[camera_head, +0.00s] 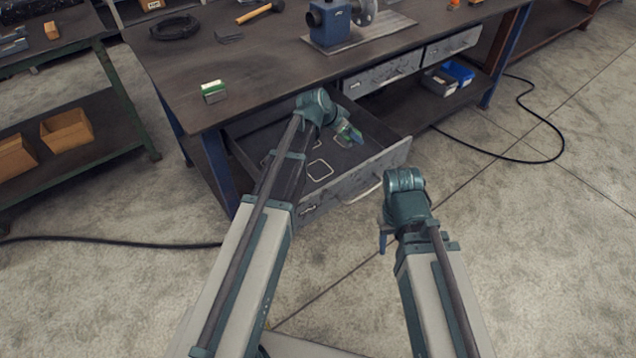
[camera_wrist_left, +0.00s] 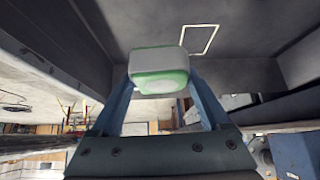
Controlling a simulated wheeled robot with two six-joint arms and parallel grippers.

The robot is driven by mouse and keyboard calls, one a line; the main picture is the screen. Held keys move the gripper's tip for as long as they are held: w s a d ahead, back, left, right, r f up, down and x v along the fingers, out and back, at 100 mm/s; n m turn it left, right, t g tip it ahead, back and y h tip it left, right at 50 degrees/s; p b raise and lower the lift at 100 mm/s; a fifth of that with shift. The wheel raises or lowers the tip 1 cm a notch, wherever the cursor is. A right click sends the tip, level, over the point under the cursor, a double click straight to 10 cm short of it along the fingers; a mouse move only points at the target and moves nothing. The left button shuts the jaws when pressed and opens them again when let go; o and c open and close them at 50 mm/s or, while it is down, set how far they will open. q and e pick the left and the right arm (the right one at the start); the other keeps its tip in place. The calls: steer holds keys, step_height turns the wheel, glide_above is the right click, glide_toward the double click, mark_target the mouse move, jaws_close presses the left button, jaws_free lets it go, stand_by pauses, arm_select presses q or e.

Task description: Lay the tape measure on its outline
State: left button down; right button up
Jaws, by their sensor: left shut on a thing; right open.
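My left gripper (camera_head: 349,134) is over the open drawer and shut on the tape measure. In the left wrist view the tape measure (camera_wrist_left: 158,70) is a rounded pale and green block between the two blue fingers (camera_wrist_left: 160,88). In the head view the gripper mostly hides it. A squarish pale outline (camera_head: 319,170) is on the dark drawer floor, in front of the left gripper. One outline (camera_wrist_left: 200,39) also shows in the wrist view, beyond the held block. I cannot tell which outline is the tape measure's. My right gripper (camera_head: 386,238) is empty and open, outside the drawer.
The open drawer (camera_head: 370,170) has raised walls and a front handle. The workbench top (camera_head: 250,75) is above it, with a green and white box (camera_head: 213,91), a hammer (camera_head: 260,12) and a blue vise-like machine (camera_head: 330,24). Closed drawers (camera_head: 382,75) are to the right.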

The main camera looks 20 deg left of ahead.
arm_select(q)
steer(key=shift+m, duration=0.4)
steer(key=d, duration=0.1)
steer(key=w+d+f+b, duration=0.1)
steer(key=d, duration=0.1)
steer(key=w+d+f, duration=0.1)
steer(key=d, duration=0.1)
steer(key=shift+d+f, duration=0.2)
steer(key=b, duration=0.2)
glide_above(326, 166)
steer(key=s+a, duration=0.2)
steer(key=shift+s+d+f, duration=0.1)
steer(key=shift+s+f, duration=0.05)
steer(key=shift+f, duration=0.55)
steer(key=shift+f+b, duration=1.65)
steer(key=shift+f, duration=0.15)
arm_select(e)
step_height(326, 166, down, 7)
steer(key=shift+f, duration=0.2)
arm_select(q)
steer(key=shift+f, duration=0.2)
jaws_free()
arm_select(e)
steer(key=shift+f, duration=0.15)
arm_select(q)
steer(key=shift+r, duration=0.2)
